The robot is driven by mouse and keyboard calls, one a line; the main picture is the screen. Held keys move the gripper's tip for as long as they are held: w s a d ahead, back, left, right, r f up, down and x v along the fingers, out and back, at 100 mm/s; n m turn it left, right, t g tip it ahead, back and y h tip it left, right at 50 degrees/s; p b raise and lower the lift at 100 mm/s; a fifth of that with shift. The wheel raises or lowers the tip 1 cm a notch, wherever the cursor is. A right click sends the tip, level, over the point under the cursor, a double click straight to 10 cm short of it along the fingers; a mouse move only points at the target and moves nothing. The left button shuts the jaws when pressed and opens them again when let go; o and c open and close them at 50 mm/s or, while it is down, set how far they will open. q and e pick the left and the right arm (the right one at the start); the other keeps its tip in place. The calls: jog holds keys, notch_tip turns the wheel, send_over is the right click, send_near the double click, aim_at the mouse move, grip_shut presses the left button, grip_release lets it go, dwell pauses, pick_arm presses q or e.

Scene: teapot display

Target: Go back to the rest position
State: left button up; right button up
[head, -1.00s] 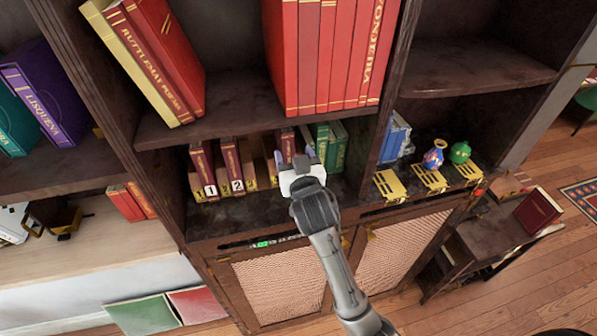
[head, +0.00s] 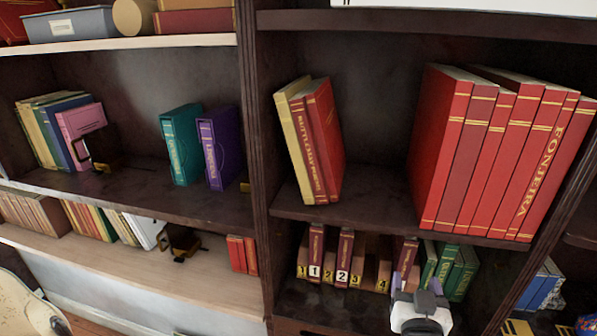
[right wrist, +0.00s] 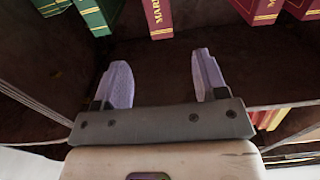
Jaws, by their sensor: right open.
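My right gripper (head: 416,284) is at the bottom right of the head view, in front of the lower shelf compartment. In the right wrist view its two purple fingers (right wrist: 160,72) stand apart with nothing between them. A dark red book (head: 405,256) stands just behind the fingers in the head view. Green books (head: 445,270) stand to its right. In the right wrist view, a red book (right wrist: 159,15) and green books (right wrist: 95,12) are beyond the fingertips, apart from them. My left gripper is in neither view.
Numbered holders (head: 341,279) with dark red books stand left of the gripper. Above is a shelf board (head: 370,217) bearing large red books (head: 490,150). A dark upright panel (head: 258,150) divides the bookcase. Blue books (head: 540,288) are at the far right.

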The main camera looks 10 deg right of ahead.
jog(key=s+a+f+n+g+y+p, duration=0.3)
jog(key=s+a+f+n+g+y, duration=0.25)
jog(key=s+a+f+y, duration=0.35)
jog(key=s+f+g+p, duration=0.1)
jog(key=s+f+g, duration=0.1)
jog(key=s+f, duration=0.2)
jog(key=s+a+f+n+g+p, duration=0.1)
jog(key=s+f+g+p, duration=0.1)
jog(key=s, duration=0.8)
jog(key=s+f+g+p, duration=0.2)
jog(key=s+f+g, duration=0.1)
jog(key=s+f, duration=0.2)
jog(key=shift+s+a+f+n+h, duration=0.3)
jog(key=shift+s+n, duration=0.05)
jog(key=shift+s, duration=0.85)
jog(key=shift+d, duration=0.1)
